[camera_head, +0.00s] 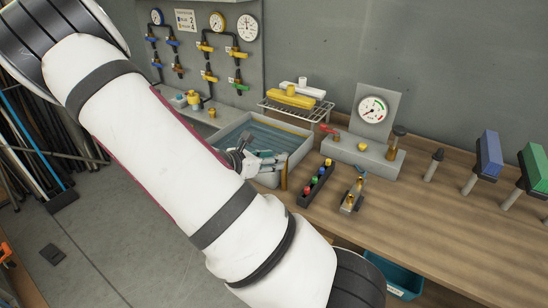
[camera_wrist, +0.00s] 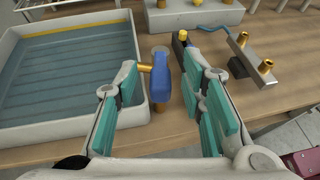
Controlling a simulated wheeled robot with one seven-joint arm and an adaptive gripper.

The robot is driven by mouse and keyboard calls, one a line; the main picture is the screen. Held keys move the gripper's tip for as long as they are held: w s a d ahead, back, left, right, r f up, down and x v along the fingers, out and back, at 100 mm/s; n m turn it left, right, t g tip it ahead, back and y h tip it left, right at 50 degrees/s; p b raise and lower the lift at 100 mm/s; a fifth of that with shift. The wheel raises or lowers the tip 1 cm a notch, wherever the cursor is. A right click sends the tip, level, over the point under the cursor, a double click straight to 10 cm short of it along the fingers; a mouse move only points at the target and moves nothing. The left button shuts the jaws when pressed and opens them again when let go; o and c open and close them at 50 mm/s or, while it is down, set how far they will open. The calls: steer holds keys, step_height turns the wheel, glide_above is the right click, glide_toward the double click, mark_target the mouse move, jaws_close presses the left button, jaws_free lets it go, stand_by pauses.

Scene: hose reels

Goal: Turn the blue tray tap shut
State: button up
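The tray tap's blue handle (camera_wrist: 161,82) shows in the wrist view on a brass stem, beside the right wall of the grey tray (camera_wrist: 76,128). The handle lies lengthwise, pointing roughly along my fingers. My gripper (camera_wrist: 162,95) is open, with one teal-padded finger on each side of the handle. A gap shows on both sides, wider on the right. In the head view my gripper (camera_head: 262,161) is at the tray's right end, and the tray (camera_head: 303,146) is partly behind my arm. I cannot make out the blue handle there.
Right of the tray are a black rack with coloured knobs (camera_head: 316,186) and a metal block with brass fittings (camera_head: 352,195). Behind stand a gauge block (camera_head: 376,158) and a wire shelf (camera_head: 297,108).

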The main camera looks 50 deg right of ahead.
steer(key=shift+s+d+f, duration=0.1)
steer(key=shift+d+f, duration=0.1)
steer(key=shift+d, duration=0.3)
jaws_close()
